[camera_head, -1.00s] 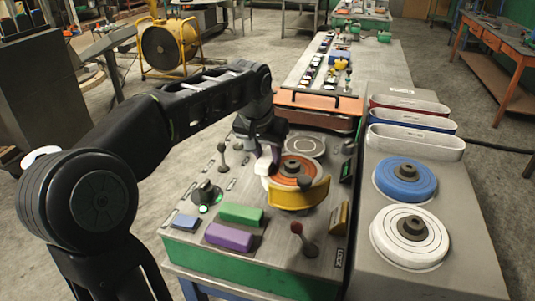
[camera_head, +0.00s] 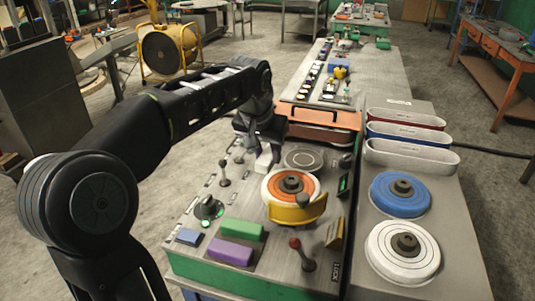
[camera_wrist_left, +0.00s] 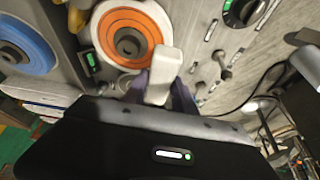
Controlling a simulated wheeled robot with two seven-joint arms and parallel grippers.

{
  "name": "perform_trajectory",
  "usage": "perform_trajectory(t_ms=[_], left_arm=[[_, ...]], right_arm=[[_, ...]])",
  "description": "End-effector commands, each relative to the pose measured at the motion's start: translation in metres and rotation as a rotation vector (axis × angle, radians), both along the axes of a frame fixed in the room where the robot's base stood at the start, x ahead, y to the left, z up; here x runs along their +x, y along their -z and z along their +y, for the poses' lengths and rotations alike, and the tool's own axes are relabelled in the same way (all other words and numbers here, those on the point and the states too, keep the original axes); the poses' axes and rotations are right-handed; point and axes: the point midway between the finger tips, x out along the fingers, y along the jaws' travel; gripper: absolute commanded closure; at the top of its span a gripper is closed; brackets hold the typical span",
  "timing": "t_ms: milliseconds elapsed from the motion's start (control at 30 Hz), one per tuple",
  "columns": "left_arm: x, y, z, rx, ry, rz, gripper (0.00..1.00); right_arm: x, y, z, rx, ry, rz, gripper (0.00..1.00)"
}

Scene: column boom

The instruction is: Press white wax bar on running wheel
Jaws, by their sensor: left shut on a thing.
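My left gripper (camera_head: 262,143) is shut on the white wax bar (camera_head: 264,161), whose end sticks out below the fingers. The bar is at the upper left edge of the orange wheel (camera_head: 278,183). In the left wrist view the bar (camera_wrist_left: 164,64) points up from between the fingers (camera_wrist_left: 158,88) and overlaps the wheel's edge (camera_wrist_left: 106,30). I cannot tell whether they touch. The wheel has a pale outer band, a dark hub and a yellow guard (camera_head: 298,212) at its front. Whether it turns is not clear. My right gripper is not in view.
Green (camera_head: 237,229) and purple (camera_head: 230,251) bars lie at the panel's front left. A red-knobbed lever (camera_head: 303,252), a round dial (camera_head: 208,208) and small levers surround the wheel. Blue (camera_head: 384,200) and white (camera_head: 380,250) wheels lie on the right-hand shelf.

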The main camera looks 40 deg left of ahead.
Motion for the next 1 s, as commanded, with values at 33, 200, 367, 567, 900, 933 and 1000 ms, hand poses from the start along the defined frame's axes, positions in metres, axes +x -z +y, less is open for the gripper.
perform_trajectory(t_ms=[33,200,367,567,900,933,1000], left_arm=[[0.0,-0.009,0.0,0.0,0.0,-0.001,1.0],[0.0,-0.022,0.0,0.0,0.0,-0.001,1.0],[0.0,-0.025,0.0,0.0,0.0,-0.001,1.0],[0.0,-0.024,0.0,0.0,0.0,-0.001,1.0],[0.0,-0.024,0.0,0.0,0.0,-0.001,1.0],[0.0,-0.024,0.0,0.0,0.0,-0.001,1.0],[0.0,-0.024,0.0,0.0,0.0,-0.001,1.0]], right_arm=[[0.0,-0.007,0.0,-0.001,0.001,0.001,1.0],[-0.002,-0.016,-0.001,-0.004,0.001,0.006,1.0],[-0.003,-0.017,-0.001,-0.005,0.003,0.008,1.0],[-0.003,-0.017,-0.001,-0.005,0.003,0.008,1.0],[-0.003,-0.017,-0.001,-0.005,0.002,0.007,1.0],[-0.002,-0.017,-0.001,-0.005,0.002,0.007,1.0],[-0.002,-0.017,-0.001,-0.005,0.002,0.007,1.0]])
